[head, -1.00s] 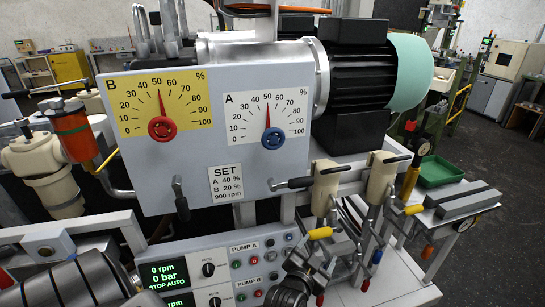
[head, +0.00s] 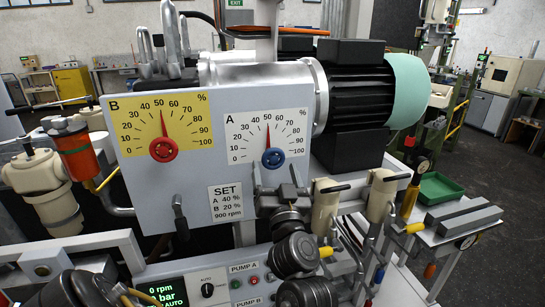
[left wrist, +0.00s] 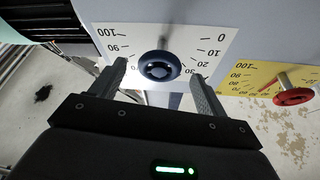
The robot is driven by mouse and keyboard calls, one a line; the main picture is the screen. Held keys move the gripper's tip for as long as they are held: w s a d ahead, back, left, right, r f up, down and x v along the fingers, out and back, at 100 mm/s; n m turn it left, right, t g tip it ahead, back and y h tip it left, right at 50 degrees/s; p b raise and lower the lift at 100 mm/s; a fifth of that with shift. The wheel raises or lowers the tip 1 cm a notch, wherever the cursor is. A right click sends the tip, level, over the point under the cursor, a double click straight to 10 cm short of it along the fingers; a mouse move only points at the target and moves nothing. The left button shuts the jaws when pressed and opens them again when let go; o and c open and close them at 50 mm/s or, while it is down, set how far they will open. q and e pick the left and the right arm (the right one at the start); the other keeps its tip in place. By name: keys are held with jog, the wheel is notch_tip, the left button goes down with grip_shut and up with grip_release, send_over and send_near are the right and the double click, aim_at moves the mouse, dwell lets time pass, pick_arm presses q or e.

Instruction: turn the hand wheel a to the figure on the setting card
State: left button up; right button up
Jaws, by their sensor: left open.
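Hand wheel a is the blue wheel (head: 273,157) on the white A dial (head: 240,150); its red pointer stands at about 50. The setting card (head: 231,203) below reads A 40 %, B 20 %, 900 rpm. My left gripper (head: 277,183) is open, just below and in front of the blue wheel. In the left wrist view, which is upside down, the blue wheel (left wrist: 160,68) shows in the gap between the two finger tips, with nothing gripped. I cannot tell whether the fingers touch it. My right gripper is not in view.
Red hand wheel B (head: 164,149) on the yellow dial points to about 50. Beige-bodied valves with black levers (head: 325,205) stand close at the right of my left gripper. A motor (head: 355,90) is behind the panel. The pump control panel (head: 215,285) lies below, partly covered by my arm.

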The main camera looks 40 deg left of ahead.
aim_at(274, 163)
pick_arm(q)
jog(key=x, duration=0.4)
jog(key=shift+w+a+b, duration=0.1)
jog(key=shift+a+b, duration=0.05)
jog(key=shift+b, duration=0.25)
jog(key=shift+w+a+r, duration=0.25)
jog(key=shift+w+a, duration=0.1)
jog(key=shift+a, duration=0.1)
jog(key=shift+c, duration=0.4)
jog(key=c, duration=0.9)
jog(key=n+g+y, duration=0.1)
jog(key=n, duration=0.2)
jog(key=shift+f, duration=0.1)
jog(key=shift+n+g+y+b, duration=0.4)
jog(key=shift+n+g, duration=0.4)
jog(key=shift+n, duration=0.7)
jog(key=o, duration=1)
jog(key=shift+s, duration=0.1)
